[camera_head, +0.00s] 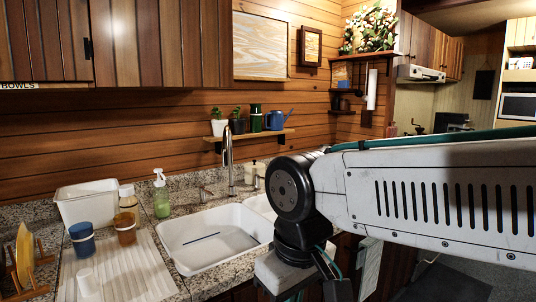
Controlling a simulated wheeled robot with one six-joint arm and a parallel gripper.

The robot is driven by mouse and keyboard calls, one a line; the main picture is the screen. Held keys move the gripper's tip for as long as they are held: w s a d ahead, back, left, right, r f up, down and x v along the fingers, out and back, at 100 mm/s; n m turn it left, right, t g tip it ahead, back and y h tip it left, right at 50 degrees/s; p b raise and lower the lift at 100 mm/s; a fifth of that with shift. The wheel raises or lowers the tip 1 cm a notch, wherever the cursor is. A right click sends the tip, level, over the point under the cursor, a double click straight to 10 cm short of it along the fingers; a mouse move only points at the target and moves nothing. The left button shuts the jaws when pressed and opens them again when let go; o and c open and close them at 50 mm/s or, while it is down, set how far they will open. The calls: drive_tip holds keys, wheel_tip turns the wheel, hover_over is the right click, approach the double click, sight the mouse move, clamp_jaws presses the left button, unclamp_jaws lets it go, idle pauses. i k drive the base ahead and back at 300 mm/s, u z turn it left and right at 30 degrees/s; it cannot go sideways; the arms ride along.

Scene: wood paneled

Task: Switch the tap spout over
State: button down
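The chrome tap (229,165) stands upright at the back of the sink, with its tall neck rising in front of the wood wall. Its spout is seen nearly end-on, so I cannot tell exactly which basin its tip is above. The white left basin (198,256) is open to view. My gripper's fingers are not visible.
A shelf (250,134) with plants and a blue watering can (277,119) hangs behind the tap.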

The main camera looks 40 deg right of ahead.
sight(227, 150)
drive_tip(key=z, duration=0.2)
drive_tip(key=i, duration=0.85)
drive_tip(key=u, duration=0.1)
